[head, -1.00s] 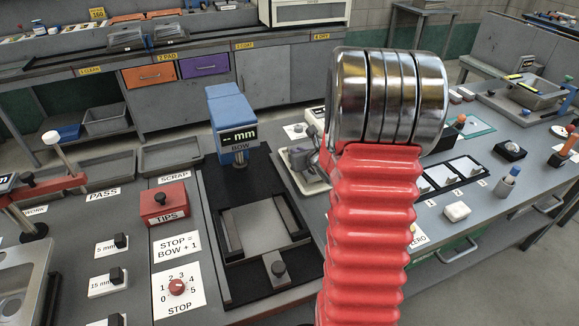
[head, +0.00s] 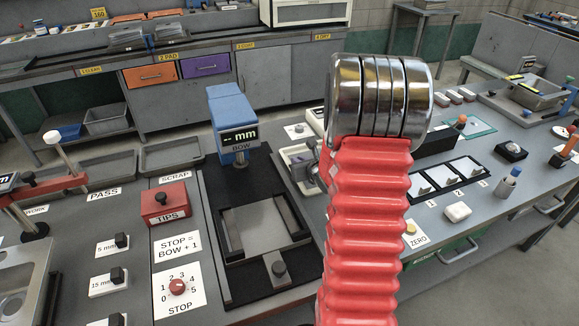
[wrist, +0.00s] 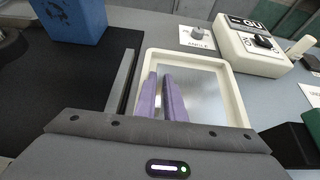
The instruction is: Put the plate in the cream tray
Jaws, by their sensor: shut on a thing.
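The cream tray (head: 285,160) stands on the right bench, just right of the blue gauge, partly hidden behind my red arm. In the wrist view its cream rim (wrist: 238,98) surrounds a grey, shiny inner surface. My gripper (wrist: 160,78) points into the tray's outline, toward its left side, with its purple fingers close together. It is shut on the plate (wrist: 159,88), of which only a thin pale edge shows between the fingers. I cannot tell whether the plate touches the tray floor.
The blue gauge (head: 230,115) stands left of the tray, over a black fixture (head: 215,265). A cream box with a black knob (wrist: 250,45) and an ANGLE knob (wrist: 197,33) sit behind the tray.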

